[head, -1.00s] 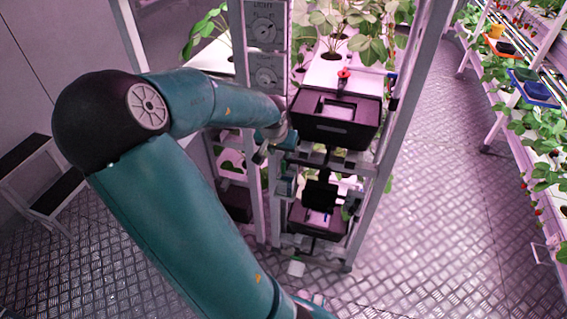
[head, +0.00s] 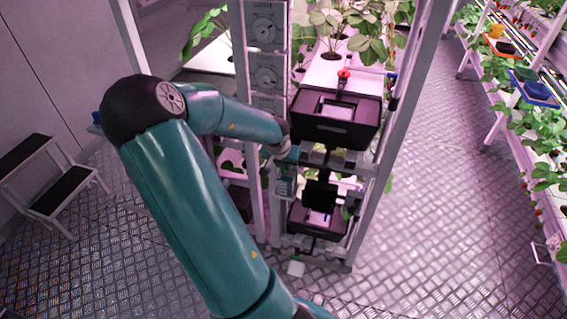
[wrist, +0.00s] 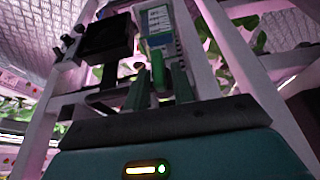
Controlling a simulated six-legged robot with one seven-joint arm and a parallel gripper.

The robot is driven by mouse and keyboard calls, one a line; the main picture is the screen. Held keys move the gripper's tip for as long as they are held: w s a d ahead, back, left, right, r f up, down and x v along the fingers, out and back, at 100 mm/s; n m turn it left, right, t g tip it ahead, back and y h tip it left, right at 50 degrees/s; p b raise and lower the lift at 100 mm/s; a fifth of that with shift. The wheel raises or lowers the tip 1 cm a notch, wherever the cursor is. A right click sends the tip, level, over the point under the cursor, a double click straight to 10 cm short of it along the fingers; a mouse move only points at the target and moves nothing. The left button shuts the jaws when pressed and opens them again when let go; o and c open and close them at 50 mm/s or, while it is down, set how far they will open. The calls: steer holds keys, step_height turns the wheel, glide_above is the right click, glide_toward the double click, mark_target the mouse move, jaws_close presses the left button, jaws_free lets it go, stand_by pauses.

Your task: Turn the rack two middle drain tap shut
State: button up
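In the wrist view my gripper (wrist: 160,88) has its two fingers apart, pointing at the rack. A green lever-like piece (wrist: 158,70), which looks like the tap's handle, stands between the fingers. A narrow gap seems to show on each side, so I cannot confirm contact. A box with a white label (wrist: 160,22) is just beyond it. In the head view my arm reaches to the rack post (head: 250,130), left of the upper black tray (head: 333,130). The fingertips and the tap cannot be made out clearly there.
A red tap (head: 343,73) stands above the upper tray. A lower black tray (head: 318,220) and a dark square box (head: 320,194) are below. The dark box also shows in the wrist view (wrist: 108,37). A step stool (head: 50,185) stands left. The aisle floor (head: 440,190) right is clear.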

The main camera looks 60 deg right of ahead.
jaws_close()
steer(key=shift+s+t, duration=0.1)
steer(key=shift+t, duration=0.2)
steer(key=shift+s+d+f+m+t+y, duration=0.1)
steer(key=shift+s+f+m+t, duration=0.45)
steer(key=shift+t, duration=2.15)
steer(key=shift+s+a+f+m+t+y, duration=0.15)
steer(key=shift+m+t, duration=0.75)
steer(key=shift+t, duration=1.8)
steer(key=shift+s+d+f+m+t+y, duration=0.15)
steer(key=shift+f+m+t, duration=0.45)
steer(key=shift+t, duration=2.1)
steer(key=shift+r+m, duration=0.2)
steer(key=shift+m, duration=0.05)
steer(key=shift+o, duration=1.5)
jaws_free()
